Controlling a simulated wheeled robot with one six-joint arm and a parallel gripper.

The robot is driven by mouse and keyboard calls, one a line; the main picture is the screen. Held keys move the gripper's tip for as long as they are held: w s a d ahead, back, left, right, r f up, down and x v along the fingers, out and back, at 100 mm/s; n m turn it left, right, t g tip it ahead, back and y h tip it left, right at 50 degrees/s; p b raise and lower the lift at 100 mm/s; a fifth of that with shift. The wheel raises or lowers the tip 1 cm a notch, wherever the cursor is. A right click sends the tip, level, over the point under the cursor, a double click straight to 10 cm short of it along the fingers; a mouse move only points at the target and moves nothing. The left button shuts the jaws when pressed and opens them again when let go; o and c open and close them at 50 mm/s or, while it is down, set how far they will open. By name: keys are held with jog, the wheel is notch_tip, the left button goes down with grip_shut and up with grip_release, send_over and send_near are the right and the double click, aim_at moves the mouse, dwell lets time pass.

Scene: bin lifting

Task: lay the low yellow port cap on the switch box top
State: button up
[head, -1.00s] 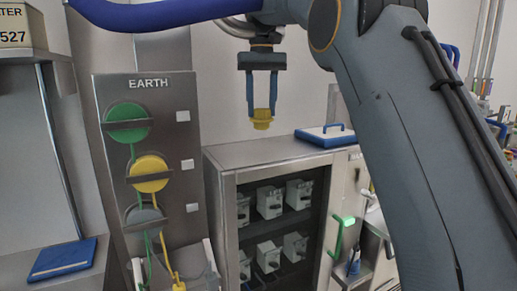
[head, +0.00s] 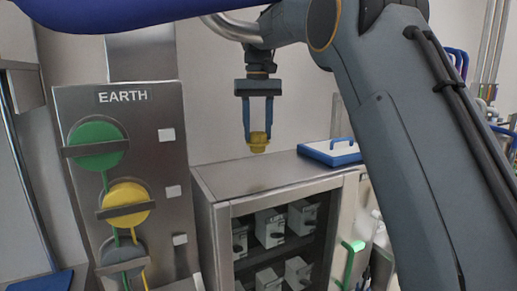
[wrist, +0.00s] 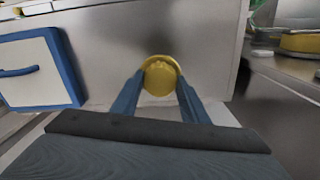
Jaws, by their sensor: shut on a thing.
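My gripper (head: 258,134) is shut on the low yellow port cap (head: 258,143) and holds it above the switch box top (head: 255,172). The cap also shows in the wrist view (wrist: 160,78) between the two blue fingers. In the head view the cap's lower edge appears just above the steel top; the exact gap is hard to tell. The switch box (head: 207,235) is a steel cabinet with an open or glazed front and several grey units inside.
A white and blue lidded tray (head: 330,152) lies on the switch box top, right of the cap. The EARTH panel (head: 122,180) with green, yellow and grey round ports stands at left. A green handle (head: 349,260) is at the cabinet's right. The top's front left is bare.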

aim_at(258, 147)
jog(key=shift+f+p, duration=0.95)
jog(key=shift+f, duration=1.8)
jog(key=shift+f, duration=0.1)
jog(key=o, duration=1.3)
jog(key=shift+c, duration=0.2)
notch_tip(258, 147, up, 12)
jog(key=b, duration=0.3)
